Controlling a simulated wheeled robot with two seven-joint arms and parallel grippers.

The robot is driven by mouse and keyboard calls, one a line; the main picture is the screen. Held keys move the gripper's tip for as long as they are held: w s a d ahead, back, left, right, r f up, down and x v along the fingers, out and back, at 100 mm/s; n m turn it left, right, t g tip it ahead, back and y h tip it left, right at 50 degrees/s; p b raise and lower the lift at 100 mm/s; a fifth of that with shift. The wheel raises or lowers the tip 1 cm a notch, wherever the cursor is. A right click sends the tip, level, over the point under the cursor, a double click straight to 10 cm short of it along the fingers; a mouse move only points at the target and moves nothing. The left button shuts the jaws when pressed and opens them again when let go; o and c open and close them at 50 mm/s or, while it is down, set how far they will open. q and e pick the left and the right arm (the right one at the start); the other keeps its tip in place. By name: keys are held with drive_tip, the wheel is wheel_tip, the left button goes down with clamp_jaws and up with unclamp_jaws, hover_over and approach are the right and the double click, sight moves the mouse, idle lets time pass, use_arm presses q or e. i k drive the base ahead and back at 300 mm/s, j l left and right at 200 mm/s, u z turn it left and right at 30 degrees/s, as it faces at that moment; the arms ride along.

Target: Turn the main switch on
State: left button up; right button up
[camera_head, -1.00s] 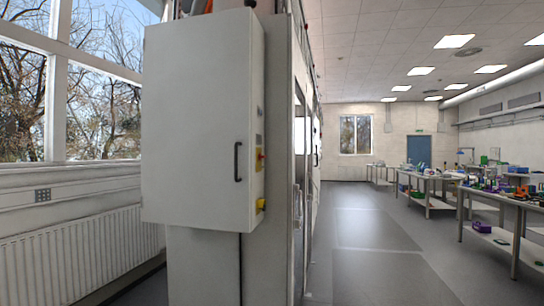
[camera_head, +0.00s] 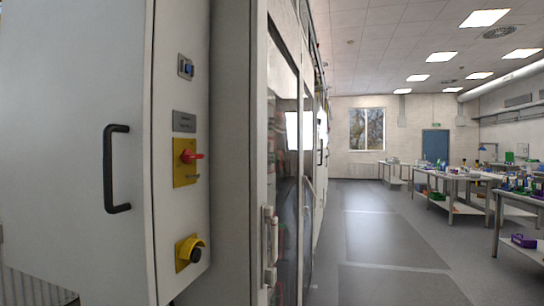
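The main switch (camera_head: 189,156) is a red rotary handle on a yellow plate. It sits on the narrow right side face of a light grey cabinet (camera_head: 60,130) at the left of the head view. The red handle points to the right, roughly level. A grey label plate (camera_head: 184,121) is just above it, and a small blue-and-grey element (camera_head: 186,67) is higher up. A black knob on a yellow base (camera_head: 189,252) is below it. Neither of my grippers shows in the head view.
A black handle (camera_head: 116,168) stands out from the cabinet's front. Right of the cabinet is a tall glazed enclosure (camera_head: 284,170) with a light door handle (camera_head: 270,245). An open grey floor (camera_head: 375,235) runs along the aisle, with workbenches (camera_head: 452,178) on the right.

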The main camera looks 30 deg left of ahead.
sight(187, 156)
drive_tip(key=i+l+u, duration=0.1)
drive_tip(key=i, duration=0.35)
drive_tip(key=i+l+u, duration=0.1)
drive_tip(key=i, duration=0.3)
drive_tip(key=i+l+u, duration=0.1)
drive_tip(key=i+l, duration=0.2)
drive_tip(key=i+l+u, duration=0.1)
drive_tip(key=u, duration=0.4)
drive_tip(key=i+l+u, duration=0.2)
drive_tip(key=u, duration=0.3)
drive_tip(key=i+l+u, duration=0.25)
drive_tip(key=u, duration=0.25)
drive_tip(key=i+l+u, duration=0.1)
drive_tip(key=l+u, duration=0.35)
drive_tip(key=j, duration=0.1)
